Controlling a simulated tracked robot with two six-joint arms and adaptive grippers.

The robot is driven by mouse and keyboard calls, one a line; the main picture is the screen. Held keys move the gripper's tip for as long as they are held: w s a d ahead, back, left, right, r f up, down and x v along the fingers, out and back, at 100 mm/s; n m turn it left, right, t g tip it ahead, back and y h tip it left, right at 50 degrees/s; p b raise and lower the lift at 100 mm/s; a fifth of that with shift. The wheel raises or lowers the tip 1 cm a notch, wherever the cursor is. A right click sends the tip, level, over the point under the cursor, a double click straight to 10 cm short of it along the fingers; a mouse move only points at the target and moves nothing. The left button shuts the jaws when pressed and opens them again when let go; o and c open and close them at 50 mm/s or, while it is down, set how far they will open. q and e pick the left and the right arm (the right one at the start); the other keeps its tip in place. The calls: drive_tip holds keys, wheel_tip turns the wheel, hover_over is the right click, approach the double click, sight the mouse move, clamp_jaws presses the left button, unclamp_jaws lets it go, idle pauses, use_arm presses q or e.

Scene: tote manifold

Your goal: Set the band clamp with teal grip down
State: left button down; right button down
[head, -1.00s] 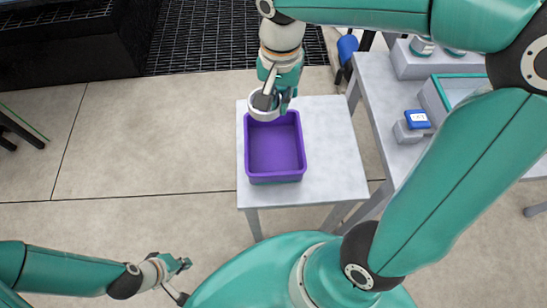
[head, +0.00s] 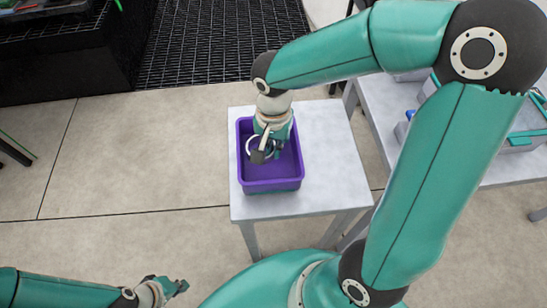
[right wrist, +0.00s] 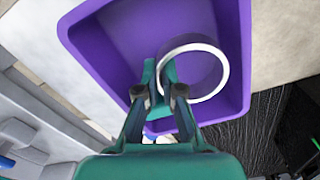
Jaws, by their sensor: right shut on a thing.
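The band clamp, a pale ring (head: 248,144), is held by my right gripper (head: 266,154) over or inside the purple tote (head: 270,186). In the right wrist view the ring (right wrist: 225,72) lies against the fingers of my right gripper (right wrist: 163,90), which are shut on its teal grip. The grip is mostly hidden between the fingers. The ring appears within the tote's walls; whether it touches the floor cannot be told. My left gripper (head: 176,287) is at the lower left, away from the tote; its jaw opening is unclear.
The tote stands on a small grey table (head: 330,150) with bare top to its right. A larger grey table (head: 375,90) with a teal-rimmed bin (head: 525,137) stands at the right, partly behind my right arm. Dark grating (head: 205,45) lies beyond.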

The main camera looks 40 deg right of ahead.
sight(273, 164)
drive_tip(key=shift+f+b, duration=0.35)
drive_tip(key=shift+f, duration=1.95)
drive_tip(key=shift+f, duration=0.1)
drive_tip(key=c, duration=1.3)
unclamp_jaws()
drive_tip(key=shift+r, duration=0.2)
wheel_tip(273, 164, up, 12)
drive_tip(key=shift+f+p, duration=0.1)
drive_tip(key=shift+p, duration=0.85)
